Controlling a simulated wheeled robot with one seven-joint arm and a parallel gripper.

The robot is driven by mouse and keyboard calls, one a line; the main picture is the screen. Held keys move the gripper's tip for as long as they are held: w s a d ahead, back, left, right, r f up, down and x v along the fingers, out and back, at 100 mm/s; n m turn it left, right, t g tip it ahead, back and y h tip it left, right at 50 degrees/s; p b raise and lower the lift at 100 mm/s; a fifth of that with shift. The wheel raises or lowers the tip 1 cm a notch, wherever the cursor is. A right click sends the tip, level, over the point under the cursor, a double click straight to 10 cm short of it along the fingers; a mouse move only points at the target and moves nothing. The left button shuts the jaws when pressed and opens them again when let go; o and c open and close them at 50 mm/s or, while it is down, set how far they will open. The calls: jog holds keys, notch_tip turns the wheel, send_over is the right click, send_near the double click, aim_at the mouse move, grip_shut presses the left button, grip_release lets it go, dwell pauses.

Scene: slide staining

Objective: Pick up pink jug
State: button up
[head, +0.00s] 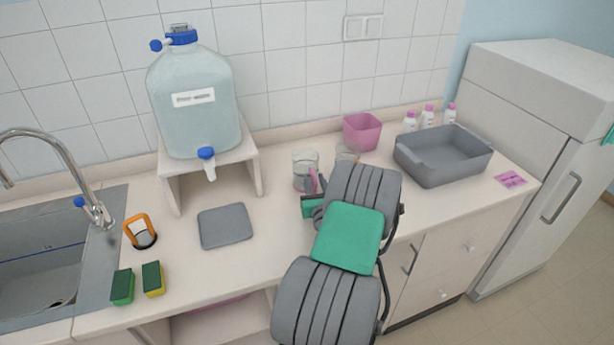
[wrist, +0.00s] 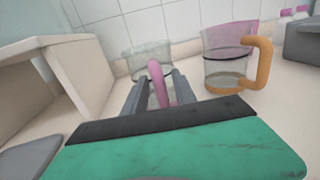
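The pink jug is a clear glass jug (head: 304,172) with a pink handle, standing on the counter right of the water stand. In the wrist view its handle (wrist: 157,82) faces me, with the glass body (wrist: 147,60) behind it. My gripper (wrist: 161,84) is at the handle, one finger on each side. The fingers look open, with small gaps beside the handle. In the head view, my arm partly hides the gripper (head: 313,191).
A second jug with an orange handle (wrist: 258,62) stands close on the right. Behind are a pink bin (head: 362,132), several small bottles (head: 428,117) and a grey tub (head: 443,157). The water stand (head: 170,188) is on the left, near a grey mat (head: 225,226).

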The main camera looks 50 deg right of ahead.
grip_shut()
dwell(1.1)
